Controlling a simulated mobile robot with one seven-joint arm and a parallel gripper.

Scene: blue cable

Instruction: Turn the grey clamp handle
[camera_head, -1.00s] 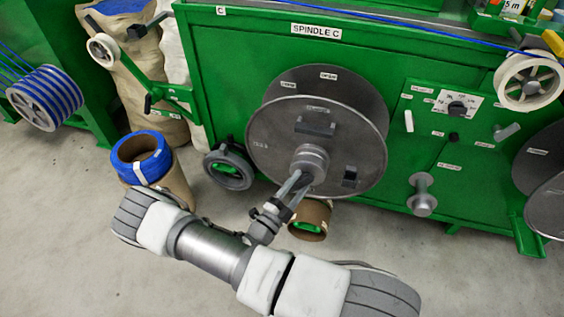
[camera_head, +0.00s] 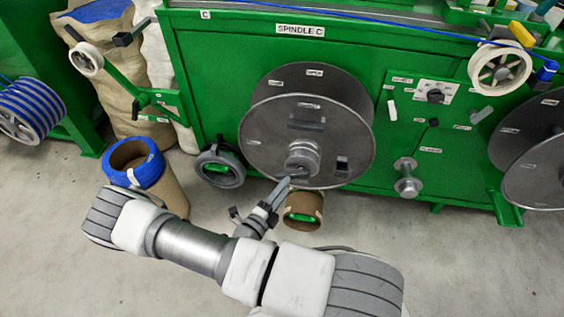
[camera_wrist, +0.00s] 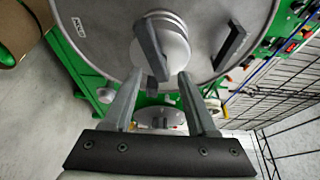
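The grey clamp handle (camera_wrist: 151,50) is a flat bar across the round hub (camera_wrist: 172,42) of the big grey reel in the wrist view. It is tilted, its lower end toward my gripper. In the head view the handle (camera_head: 299,173) shows small on the lower hub, partly hidden by my fingers. My gripper (camera_wrist: 158,76) is open, its two fingers well apart. The handle's lower end shows between the fingertips in the picture; I cannot tell whether it lies in the gap or beyond it. In the head view my gripper (camera_head: 287,182) is just below the hub.
The reel (camera_head: 345,140) stands against the green machine (camera_head: 225,70) labelled SPINDLE C. A cardboard tube (camera_head: 303,222) stands below it. A wire mesh (camera_wrist: 285,100) shows right in the wrist view.

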